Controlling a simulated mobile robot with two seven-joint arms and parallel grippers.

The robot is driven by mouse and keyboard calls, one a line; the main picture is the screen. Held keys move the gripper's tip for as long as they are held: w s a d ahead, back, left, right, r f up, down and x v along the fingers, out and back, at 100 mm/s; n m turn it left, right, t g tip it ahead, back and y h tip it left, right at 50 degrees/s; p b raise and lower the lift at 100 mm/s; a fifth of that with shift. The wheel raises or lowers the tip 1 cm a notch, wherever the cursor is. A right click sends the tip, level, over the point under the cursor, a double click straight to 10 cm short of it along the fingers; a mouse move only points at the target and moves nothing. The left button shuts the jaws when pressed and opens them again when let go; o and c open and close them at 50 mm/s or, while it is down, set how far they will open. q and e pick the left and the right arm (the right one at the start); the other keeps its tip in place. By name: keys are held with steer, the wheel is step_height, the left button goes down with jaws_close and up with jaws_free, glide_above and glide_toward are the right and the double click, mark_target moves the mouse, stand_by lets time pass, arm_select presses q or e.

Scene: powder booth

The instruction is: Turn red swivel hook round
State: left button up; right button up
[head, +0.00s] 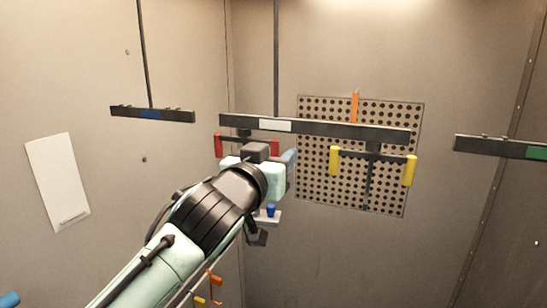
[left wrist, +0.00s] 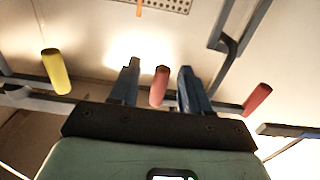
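The red swivel hook hangs under the middle dark bar. In the head view its left red peg (head: 218,145) shows, and its other end is mostly behind my left gripper (head: 288,160). In the left wrist view one red peg (left wrist: 159,86) stands between the two blue-grey fingers of my left gripper (left wrist: 158,90), with a visible gap on each side. The fingers are open around it. The other red peg (left wrist: 257,98) is to the right, outside the fingers. My right gripper is in neither view.
A yellow-pegged hook (head: 335,161) hangs from the same bar (head: 340,131), right of my left gripper. Other bars hang at left (head: 152,114) and right (head: 500,147). A perforated panel (head: 385,190) with an orange piece (head: 354,106) is on the wall behind.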

arm_select(q)
steer(key=b+v, duration=0.4)
steer(key=v, duration=0.5)
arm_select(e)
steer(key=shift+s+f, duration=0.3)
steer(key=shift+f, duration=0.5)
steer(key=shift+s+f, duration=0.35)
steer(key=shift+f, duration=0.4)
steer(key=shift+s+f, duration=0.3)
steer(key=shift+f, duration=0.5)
